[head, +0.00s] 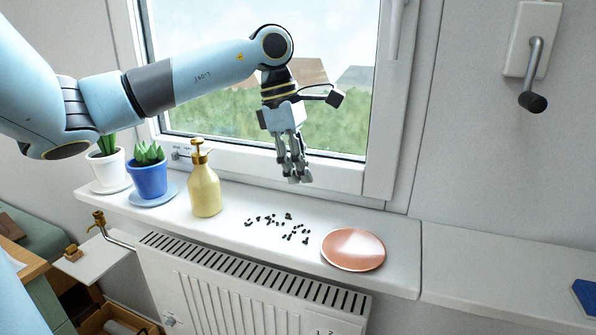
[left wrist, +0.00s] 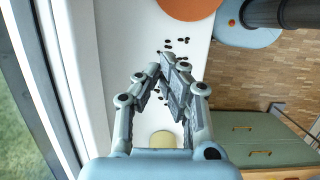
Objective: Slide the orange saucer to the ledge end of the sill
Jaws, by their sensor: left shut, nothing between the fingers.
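The orange saucer (head: 353,249) lies flat near the right end of the white sill (head: 400,238) in the head view. Part of it shows at the top of the left wrist view (left wrist: 190,8). My left gripper (head: 297,178) is shut and empty, pointing down above the sill, to the left of the saucer and apart from it. Its fingers (left wrist: 166,75) also show in the left wrist view. To the right of the sill a lower white ledge (head: 500,270) runs along the wall. My right gripper is not in view.
Small dark bits (head: 283,226) are scattered on the sill left of the saucer. A yellow pump bottle (head: 205,190), a blue pot (head: 150,178) and a white pot (head: 110,170) with plants stand further left. A radiator (head: 250,290) is below. A dark blue object (head: 584,297) lies far right.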

